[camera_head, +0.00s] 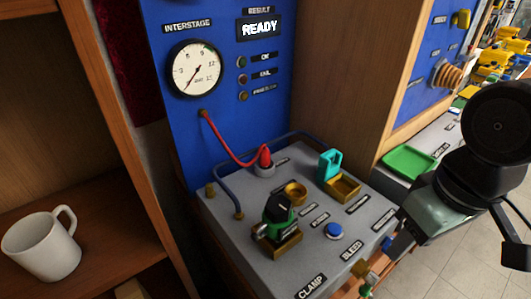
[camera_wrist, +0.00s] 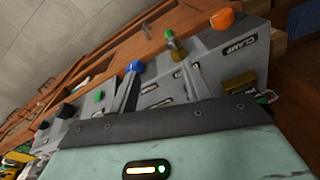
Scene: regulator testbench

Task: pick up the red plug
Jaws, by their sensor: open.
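The red plug (camera_head: 265,157) stands upright in a round grey seat on top of the grey bench (camera_head: 228,233) in the head view. A red hose (camera_head: 222,143) runs from it up to a brass fitting on the blue panel. My gripper (camera_head: 397,232) is to the right of the bench in the head view, well apart from the plug. It is open, and nothing shows between its fingers in the wrist view (camera_wrist: 158,88). I cannot make out the red plug in the wrist view.
Near the plug are a teal part (camera_head: 329,163) in a brass tray, a brass ring (camera_head: 295,193), a green-and-black valve (camera_head: 277,214) and a blue button (camera_head: 334,231). A blue hose arches behind. A wooden side wall (camera_head: 345,80) rises at right. A white mug (camera_head: 42,245) stands left.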

